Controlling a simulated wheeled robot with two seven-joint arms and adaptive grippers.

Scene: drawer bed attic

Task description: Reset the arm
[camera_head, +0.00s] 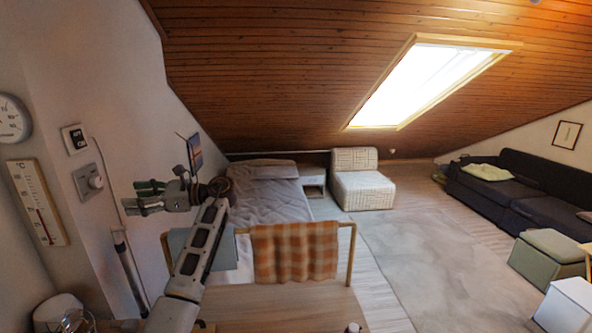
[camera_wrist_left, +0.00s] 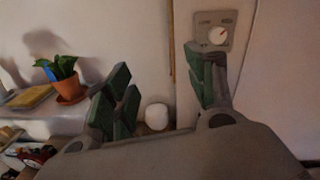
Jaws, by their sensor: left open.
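My left arm rises from the bottom of the head view, with the left gripper (camera_head: 142,197) held up at left, pointing toward the left wall. Its fingers are apart and nothing shows between them. In the left wrist view the left gripper (camera_wrist_left: 165,95) shows green finger pads spread wide with an empty gap. A grey dial box (camera_wrist_left: 213,33) on the wall shows beyond the right finger; a grey wall dial (camera_head: 92,182) also shows in the head view, left of the gripper. My right gripper is not in view.
A wooden rail with an orange checked cloth (camera_head: 296,252) stands right of my arm, before the bed (camera_head: 268,195). A thermometer (camera_head: 37,203) hangs at left. A potted plant (camera_wrist_left: 67,82) sits on a ledge. The carpet (camera_head: 420,260) at right is clear.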

